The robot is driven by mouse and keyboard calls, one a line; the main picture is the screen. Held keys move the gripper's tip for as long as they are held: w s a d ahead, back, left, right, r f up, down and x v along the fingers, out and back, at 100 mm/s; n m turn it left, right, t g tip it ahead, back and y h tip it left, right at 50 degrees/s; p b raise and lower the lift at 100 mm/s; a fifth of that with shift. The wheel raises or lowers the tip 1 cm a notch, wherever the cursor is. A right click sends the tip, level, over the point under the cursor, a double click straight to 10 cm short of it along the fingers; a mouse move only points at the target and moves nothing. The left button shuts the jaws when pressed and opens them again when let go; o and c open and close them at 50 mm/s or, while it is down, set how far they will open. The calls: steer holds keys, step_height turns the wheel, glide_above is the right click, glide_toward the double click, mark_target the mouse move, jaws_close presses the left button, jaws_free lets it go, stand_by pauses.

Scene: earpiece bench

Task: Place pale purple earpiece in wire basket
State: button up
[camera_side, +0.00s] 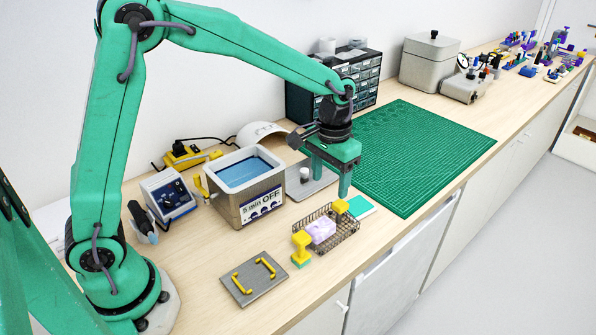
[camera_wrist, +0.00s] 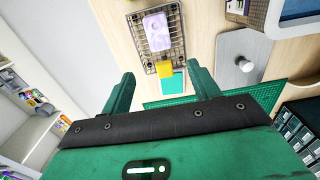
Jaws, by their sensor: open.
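The pale purple earpiece (camera_side: 321,228) lies inside the wire basket (camera_side: 347,238), towards its left part. In the wrist view the earpiece (camera_wrist: 157,31) also sits within the wire walls of the basket (camera_wrist: 181,41). My gripper (camera_side: 330,184) is open and empty, above and behind the basket, apart from the earpiece. In the wrist view the fingers of my gripper (camera_wrist: 162,80) are spread wide with nothing between them.
A yellow piece (camera_side: 341,206) stands at the basket's right end, near a teal block (camera_side: 360,205). A yellow stand (camera_side: 301,245) is left of the basket. A grey plate with yellow handles (camera_side: 254,279), an ultrasonic bath (camera_side: 245,185) and a green mat (camera_side: 410,150) surround it.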

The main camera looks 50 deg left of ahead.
stand_by(0.5)
steer(key=s+a+r+t, duration=0.3)
steer(key=s+a+r, duration=0.2)
steer(key=s+r, duration=0.45)
steer(key=s+a+r+t, duration=0.1)
steer(key=s+a+t, duration=0.1)
steer(key=s, duration=1)
steer(key=shift+a+t, duration=0.3)
steer(key=shift+a, duration=0.2)
